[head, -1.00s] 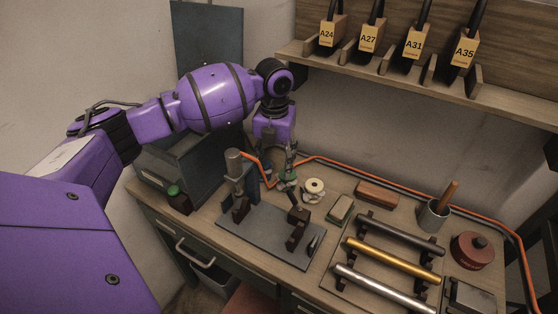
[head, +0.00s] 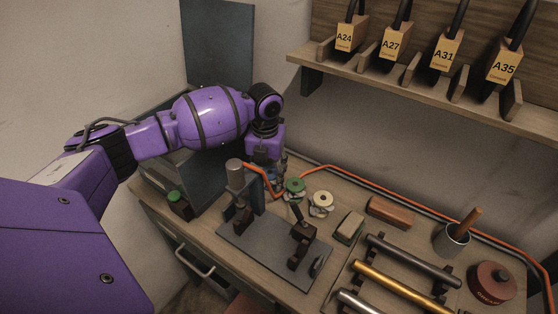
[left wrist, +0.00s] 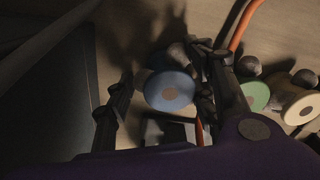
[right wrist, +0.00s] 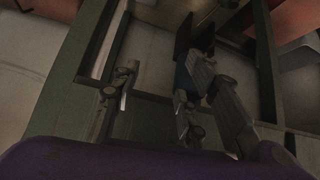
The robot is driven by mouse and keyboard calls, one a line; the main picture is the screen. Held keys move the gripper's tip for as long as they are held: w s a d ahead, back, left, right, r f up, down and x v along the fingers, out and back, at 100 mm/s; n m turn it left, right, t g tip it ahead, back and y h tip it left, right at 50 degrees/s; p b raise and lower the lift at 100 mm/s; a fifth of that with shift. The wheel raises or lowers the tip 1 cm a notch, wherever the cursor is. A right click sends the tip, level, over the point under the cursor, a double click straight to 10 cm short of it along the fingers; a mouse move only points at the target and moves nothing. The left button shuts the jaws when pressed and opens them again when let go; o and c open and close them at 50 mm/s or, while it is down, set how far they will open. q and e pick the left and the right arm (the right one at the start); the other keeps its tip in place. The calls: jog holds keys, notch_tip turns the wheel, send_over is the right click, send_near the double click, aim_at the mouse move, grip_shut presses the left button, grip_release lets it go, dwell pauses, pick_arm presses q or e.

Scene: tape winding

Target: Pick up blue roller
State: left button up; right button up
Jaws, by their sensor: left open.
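The blue roller (left wrist: 168,91) shows in the left wrist view, a round disc between the two fingers of my left gripper (left wrist: 165,80). The fingers stand apart, the right one closer to it; contact is not clear. In the head view my left gripper (head: 270,170) is low over the back of the bench, left of the green roller (head: 294,185); the blue roller is hidden there. My right gripper (right wrist: 155,95) shows only in its wrist view, with its fingers apart and nothing visible held.
A cream roller (head: 321,201) lies right of the green one. A metal fixture (head: 270,245) with an upright cylinder (head: 234,172) stands in front of the gripper. An orange cable (head: 330,168) runs along the back. Dark, gold and silver bars (head: 393,286) lie at right.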

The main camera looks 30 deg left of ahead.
pick_arm(q)
jog(key=shift+f, duration=0.55)
jog(key=shift+r, duration=0.1)
jog(key=shift+c, duration=0.6)
jog(key=c, duration=1)
jog(key=shift+o, duration=0.2)
